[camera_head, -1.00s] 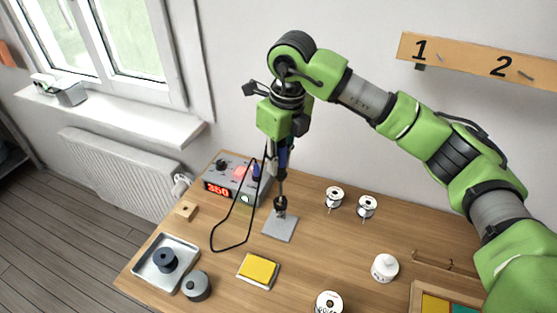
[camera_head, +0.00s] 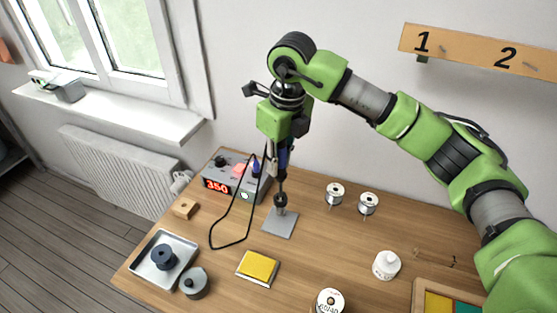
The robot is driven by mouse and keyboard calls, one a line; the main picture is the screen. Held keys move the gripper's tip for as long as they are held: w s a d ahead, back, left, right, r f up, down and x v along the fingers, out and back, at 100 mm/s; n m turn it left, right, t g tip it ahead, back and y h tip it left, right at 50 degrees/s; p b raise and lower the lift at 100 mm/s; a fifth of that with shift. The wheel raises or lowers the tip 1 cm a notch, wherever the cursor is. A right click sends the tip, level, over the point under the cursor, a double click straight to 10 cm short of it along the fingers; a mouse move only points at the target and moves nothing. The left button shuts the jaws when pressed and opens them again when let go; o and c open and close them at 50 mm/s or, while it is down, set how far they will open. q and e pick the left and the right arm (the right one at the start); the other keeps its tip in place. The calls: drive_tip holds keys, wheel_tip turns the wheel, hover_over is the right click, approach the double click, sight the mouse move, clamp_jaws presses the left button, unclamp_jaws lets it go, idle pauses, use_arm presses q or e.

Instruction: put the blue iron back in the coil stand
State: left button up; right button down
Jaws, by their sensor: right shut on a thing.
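The blue iron (camera_head: 283,158) hangs point-down in my right gripper (camera_head: 285,137), which is shut on its handle. The coil stand (camera_head: 279,225) has a flat grey base on the table, with a dark coil or holder standing on it. The iron's lower end meets the top of the holder; I cannot tell how deep it sits. A black cable (camera_head: 214,220) loops from the iron toward the soldering station (camera_head: 232,178), whose display reads 350. My left gripper is not in view.
A yellow sponge (camera_head: 258,267) lies in front of the stand. A metal tray (camera_head: 150,278) with a dark spool and a grey round pot (camera_head: 194,283) are at the left. A wooden rail (camera_head: 470,50) is on the wall.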

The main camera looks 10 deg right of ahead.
sight(279, 177)
drive_tip(key=shift+f+b, duration=0.7)
drive_tip(key=shift+f, duration=0.15)
idle(0.9)
drive_tip(key=shift+f+b, duration=1.7)
drive_tip(key=shift+f, duration=0.05)
idle(0.4)
drive_tip(key=shift+f+b, duration=1.55)
drive_tip(key=shift+b, duration=0.05)
drive_tip(key=c, duration=1.4)
unclamp_jaws()
drive_tip(key=shift+o, duration=0.2)
drive_tip(key=shift+r+p, duration=1.9)
drive_tip(key=shift+r, duration=1.65)
